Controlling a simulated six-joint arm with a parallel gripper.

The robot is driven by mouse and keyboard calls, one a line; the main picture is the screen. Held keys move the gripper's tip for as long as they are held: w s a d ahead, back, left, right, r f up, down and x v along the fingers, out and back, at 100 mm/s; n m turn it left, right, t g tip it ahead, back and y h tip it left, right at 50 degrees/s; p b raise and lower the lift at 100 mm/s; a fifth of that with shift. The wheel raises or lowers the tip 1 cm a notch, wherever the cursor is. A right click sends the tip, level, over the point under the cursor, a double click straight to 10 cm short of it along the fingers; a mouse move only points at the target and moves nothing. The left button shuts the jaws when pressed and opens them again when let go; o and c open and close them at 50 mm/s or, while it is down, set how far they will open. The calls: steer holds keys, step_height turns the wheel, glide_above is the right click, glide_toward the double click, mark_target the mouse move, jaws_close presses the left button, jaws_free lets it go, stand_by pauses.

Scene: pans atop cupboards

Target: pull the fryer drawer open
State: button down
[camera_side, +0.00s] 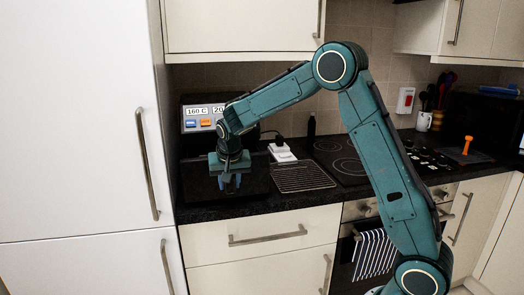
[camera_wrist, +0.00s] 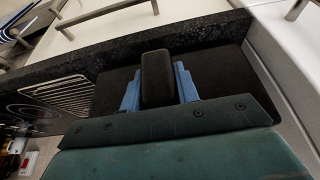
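The fryer (camera_side: 205,112) is a dark box at the back left of the counter, with a grey panel reading 160 C and blue and orange buttons. My gripper (camera_side: 230,184) points down in front of it, its blue fingers apart. In the wrist view a black, rounded block that looks like the drawer handle (camera_wrist: 157,78) lies between the two fingers (camera_wrist: 158,88). They are close along both its sides; I cannot tell whether they press on it. In the side view my gripper and arm cover the handle, and how far the drawer is out cannot be told.
A wire rack (camera_side: 302,177) lies right of the gripper, with a white object (camera_side: 282,152) behind it. The black hob (camera_side: 345,160) is further right. A tall white cabinet (camera_side: 80,120) stands close on the left. An upper cupboard (camera_side: 240,25) hangs above; the counter front edge is near.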

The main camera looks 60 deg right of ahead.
steer(key=s+a, duration=0.9)
stand_by(0.3)
steer(key=shift+r, duration=0.1)
steer(key=c, duration=1)
jaws_free()
steer(key=shift+c, duration=0.2)
steer(key=v, duration=1.3)
steer(key=shift+r, duration=0.35)
steer(key=shift+s+a, duration=0.15)
steer(key=shift+s, duration=0.05)
